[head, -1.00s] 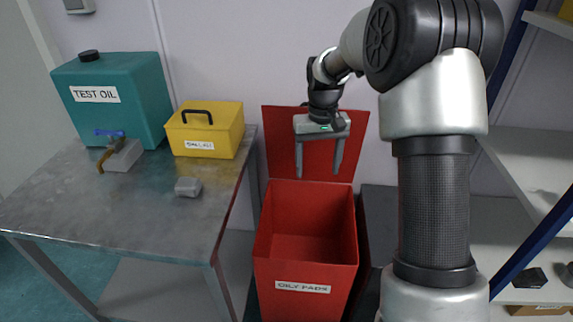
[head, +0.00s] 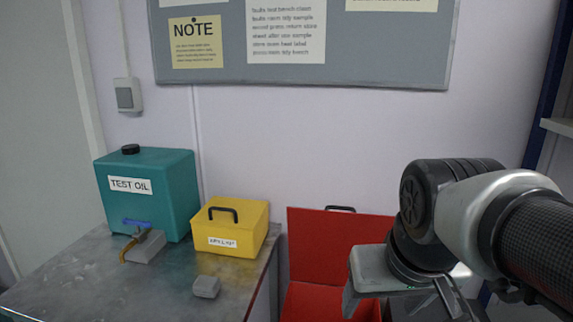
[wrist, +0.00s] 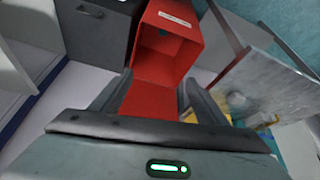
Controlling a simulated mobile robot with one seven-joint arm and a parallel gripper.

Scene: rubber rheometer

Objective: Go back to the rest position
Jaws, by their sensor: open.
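My gripper (head: 405,308) is at the lower right of the head view, its fingers spread and partly cut off by the lower edge. In the wrist view my gripper (wrist: 155,82) shows two separate fingers with nothing held between them. The red bin (head: 305,300) stands behind and left of the gripper, its red lid (head: 325,245) raised against the wall. The wrist view shows the open bin (wrist: 185,32) ahead of the fingers, apart from them. Its inside looks empty there.
A dark grey cabinet (wrist: 100,38) stands beside the bin. Shelving (head: 558,127) is at the right. A noticeboard (head: 360,60) hangs above.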

